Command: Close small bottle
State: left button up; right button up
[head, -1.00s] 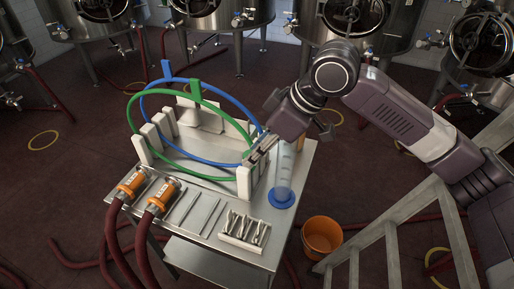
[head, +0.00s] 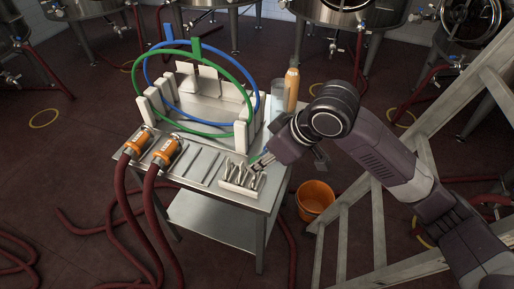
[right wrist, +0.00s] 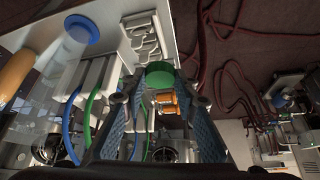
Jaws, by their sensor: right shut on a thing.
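My right gripper (head: 260,166) is over the right front of the metal table, beside the small tray of metal pieces. In the right wrist view its two fingers (right wrist: 160,92) are shut on a round green cap-like piece (right wrist: 160,73). A little green also shows by the fingers in the head view (head: 267,157). I cannot tell whether a bottle is under the green piece. A clear cylinder (head: 278,104) stands at the table's right edge, beside an orange bottle-like thing (head: 292,80). My left gripper is not in view.
A white rack (head: 242,137) holds a blue hoop (head: 146,75) and a green hoop (head: 134,84). The small tray (head: 239,190) is at the front. Orange hose couplings (head: 168,151) lie at left. An orange bucket (head: 316,199) and a ladder (head: 345,192) stand at right.

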jog(key=s+d+f+m+h, duration=0.1)
jog(key=s+d+f+m, duration=0.1)
jog(key=d, duration=0.3)
jog(key=s+d+f+m+t+h, duration=0.1)
jog(key=s+d+f+m+h, duration=0.1)
jog(key=s+d+f+m, duration=0.1)
jog(key=s+d+f+m+t+h, duration=0.1)
jog(key=s+d+f+m, duration=0.2)
jog(key=d, duration=0.5)
jog(key=shift+s+f+m+h, duration=0.25)
jog(key=shift+f+m+h, duration=0.15)
jog(key=shift+f+m, duration=0.55)
jog(key=shift+a+r, duration=0.1)
jog(key=shift+r, duration=0.1)
